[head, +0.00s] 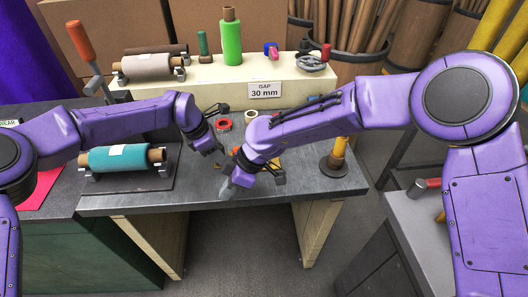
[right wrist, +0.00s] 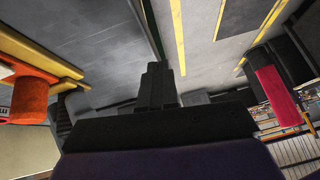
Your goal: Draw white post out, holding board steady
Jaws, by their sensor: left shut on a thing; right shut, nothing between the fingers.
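My left gripper (head: 220,151) points down over the middle of the dark bench and is shut on the board, though the hold is hard to make out. A small yellowish part, perhaps of the board (head: 272,163), shows behind my right wrist; the rest is hidden. My right gripper (head: 228,188) is lower, near the bench's front edge, shut and empty. In the right wrist view its black fingers (right wrist: 158,85) are together with nothing between them. I cannot make out the white post in either view.
A teal roll (head: 120,158) lies on a stand to the left. A cream shelf block (head: 195,90) with a GAP 30 mm label backs the bench (head: 200,195). Red (head: 224,125) and white (head: 251,115) tape rolls lie before it. A yellow spool (head: 338,152) stands upright at right.

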